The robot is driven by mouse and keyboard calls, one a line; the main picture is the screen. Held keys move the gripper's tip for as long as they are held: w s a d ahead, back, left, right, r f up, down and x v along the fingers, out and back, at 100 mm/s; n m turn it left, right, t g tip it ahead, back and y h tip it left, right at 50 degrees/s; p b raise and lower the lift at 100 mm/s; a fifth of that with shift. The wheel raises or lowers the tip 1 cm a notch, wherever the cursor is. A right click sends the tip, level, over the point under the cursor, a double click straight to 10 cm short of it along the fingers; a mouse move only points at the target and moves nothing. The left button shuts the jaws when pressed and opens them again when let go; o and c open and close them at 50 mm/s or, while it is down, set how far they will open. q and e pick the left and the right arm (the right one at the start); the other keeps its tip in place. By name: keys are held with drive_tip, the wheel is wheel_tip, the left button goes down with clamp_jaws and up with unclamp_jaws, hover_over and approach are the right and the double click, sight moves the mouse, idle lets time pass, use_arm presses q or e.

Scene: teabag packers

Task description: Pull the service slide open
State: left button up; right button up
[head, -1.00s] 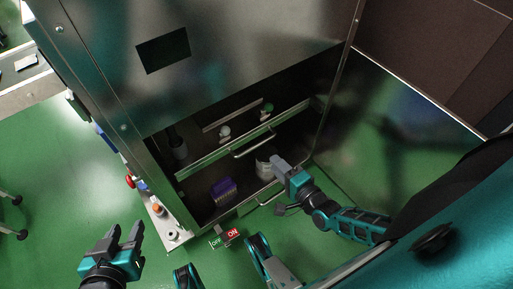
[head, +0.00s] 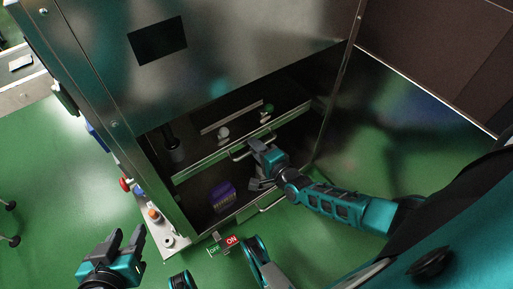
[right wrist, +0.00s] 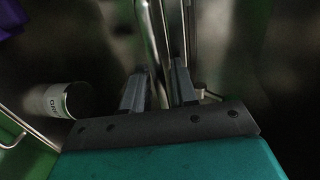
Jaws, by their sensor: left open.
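The service slide (head: 215,156) is a metal-fronted slide inside the dark lower bay of the steel cabinet, with a bar handle (head: 239,156) on its front. My right gripper (head: 256,145) is at the right end of this handle and partly hides it. In the right wrist view, the right gripper's fingers (right wrist: 160,85) stand apart with a shiny bar (right wrist: 153,40) running between them; I cannot tell whether they touch it. My left gripper (head: 128,243) is open and empty, away from the cabinet at the lower left.
A purple box (head: 222,196) sits in the bay below the slide. A second bar handle (head: 272,206) is at the bay's lower edge. A white labelled container (right wrist: 60,99) shows beside the right gripper.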

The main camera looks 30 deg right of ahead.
clamp_jaws()
drive_tip(key=shift+s, duration=0.1)
idle(0.3)
